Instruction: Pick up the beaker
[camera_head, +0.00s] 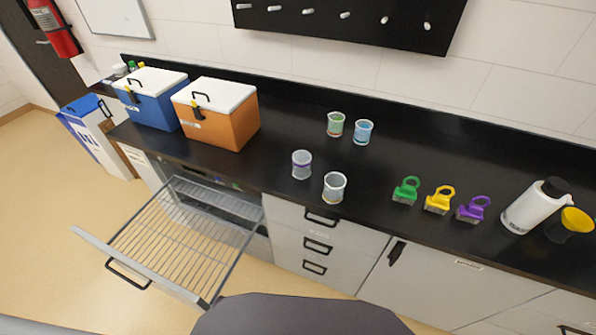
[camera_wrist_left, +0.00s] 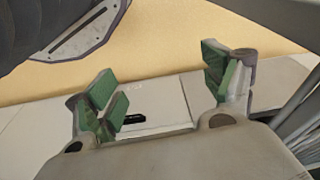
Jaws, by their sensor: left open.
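Several beakers stand upright on the black counter in the head view. A green-tinted beaker (camera_head: 335,124) and a blue-tinted beaker (camera_head: 363,132) are at the back. A beaker with a purple band (camera_head: 301,165) and a clear, whitish beaker (camera_head: 334,187) are nearer the front edge. I cannot tell which one the task means. My left gripper (camera_wrist_left: 164,88) shows only in the left wrist view, open and empty, its green-padded fingers wide apart. No beaker is in that view. My right gripper is not in view.
A pulled-out wire rack (camera_head: 185,240) juts out below the counter (camera_head: 380,165). Blue (camera_head: 152,100) and orange (camera_head: 228,120) coolers stand left of the beakers. Green (camera_head: 407,190), yellow (camera_head: 439,199) and purple (camera_head: 474,209) tap-like pieces and a white bottle (camera_head: 530,208) stand to the right.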

